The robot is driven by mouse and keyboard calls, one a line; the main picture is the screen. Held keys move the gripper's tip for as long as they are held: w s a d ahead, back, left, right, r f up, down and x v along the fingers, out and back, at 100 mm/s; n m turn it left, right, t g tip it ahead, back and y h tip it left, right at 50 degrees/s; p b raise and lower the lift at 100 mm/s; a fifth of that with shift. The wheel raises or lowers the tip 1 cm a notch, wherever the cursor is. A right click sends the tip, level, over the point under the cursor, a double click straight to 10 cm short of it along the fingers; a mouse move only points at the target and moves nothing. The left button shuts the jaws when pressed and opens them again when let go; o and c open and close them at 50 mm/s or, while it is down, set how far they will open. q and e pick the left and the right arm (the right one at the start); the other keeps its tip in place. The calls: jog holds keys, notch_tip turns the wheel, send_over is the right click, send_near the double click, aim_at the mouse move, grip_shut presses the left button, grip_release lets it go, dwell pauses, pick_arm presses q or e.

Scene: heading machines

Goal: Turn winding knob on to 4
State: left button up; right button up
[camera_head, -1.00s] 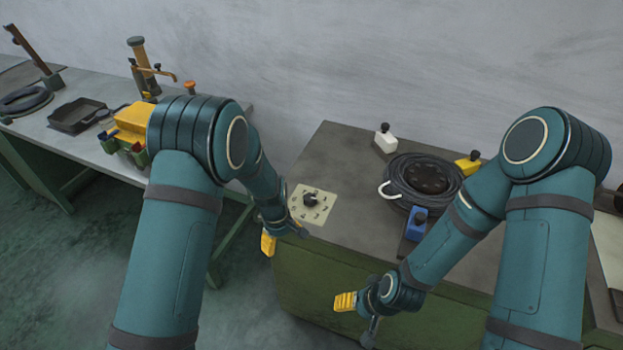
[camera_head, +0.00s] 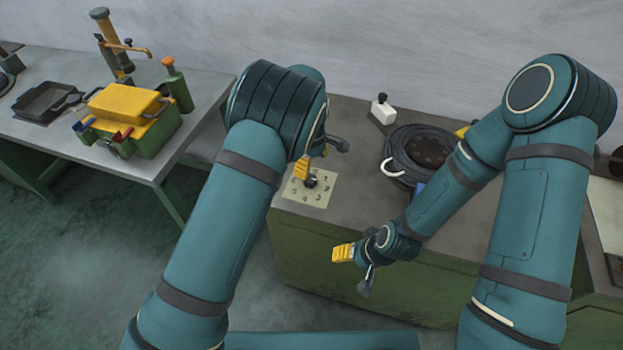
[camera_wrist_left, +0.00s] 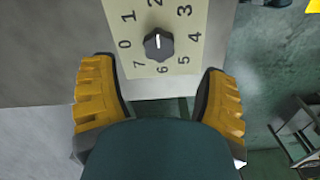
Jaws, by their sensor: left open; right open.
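The winding knob (camera_head: 309,181) is a small dark knob on a pale square number plate (camera_head: 318,197) at the left end of the green bench. In the left wrist view the knob (camera_wrist_left: 158,44) sits amid the digits 0 to 7, with its white mark appearing to point up towards 2. My left gripper (camera_head: 318,160) is above the plate; in the wrist view its yellow-padded fingers (camera_wrist_left: 158,75) are wide apart with nothing between them, the knob lying just ahead of them. My right gripper (camera_head: 353,268) is open and empty before the bench front.
A black cable coil (camera_head: 420,152) and a white-based block with a black knob (camera_head: 382,109) stand further right on the bench. A yellow and green toolbox (camera_head: 130,118), a green bottle (camera_head: 176,88) and a dark tray (camera_head: 46,101) are on the left table. A gap separates table and bench.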

aim_at(311, 179)
pick_arm(q)
notch_tip(311, 179, down, 8)
jog(key=shift+r, duration=0.2)
jog(key=c, duration=1.2)
